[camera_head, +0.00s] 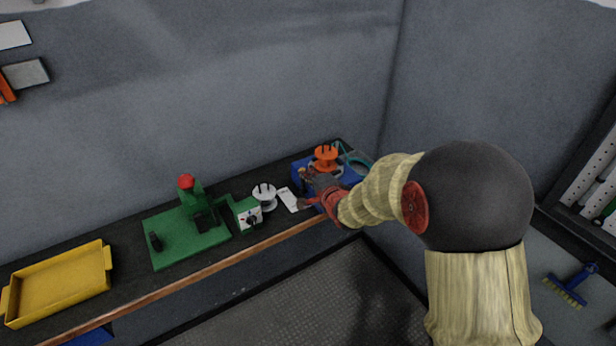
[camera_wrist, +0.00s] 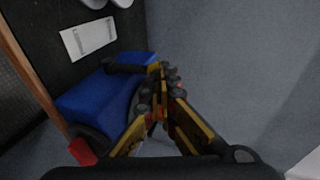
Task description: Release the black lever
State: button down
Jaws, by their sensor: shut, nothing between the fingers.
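A blue box (camera_head: 301,166) stands at the far right end of the bench, and it also shows in the wrist view (camera_wrist: 90,105). A short black bar that looks like the black lever (camera_wrist: 124,68) lies along the box's edge in the wrist view, its end close to my fingertips. I cannot tell whether they touch. My gripper (camera_head: 308,178) is over the front of the box; in the wrist view its yellow and black fingers (camera_wrist: 160,85) meet at the tips, shut and empty. They hide part of the box.
An orange spool-like part (camera_head: 326,154) stands on the blue box. Left of it are a white card (camera_head: 288,199), a white spool (camera_head: 264,195), a green device (camera_head: 188,236) with a red knob and a yellow tray (camera_head: 60,284). A grey wall is close behind the bench.

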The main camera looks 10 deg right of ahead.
jog(key=shift+w+r+p, duration=0.1)
jog(key=shift+p, duration=0.2)
jog(key=shift+w+a+g+p, duration=0.15)
jog(key=shift+g+p, duration=0.15)
jog(key=shift+p, duration=0.3)
jog(key=shift+w+p, duration=0.1)
jog(key=shift+p, duration=0.2)
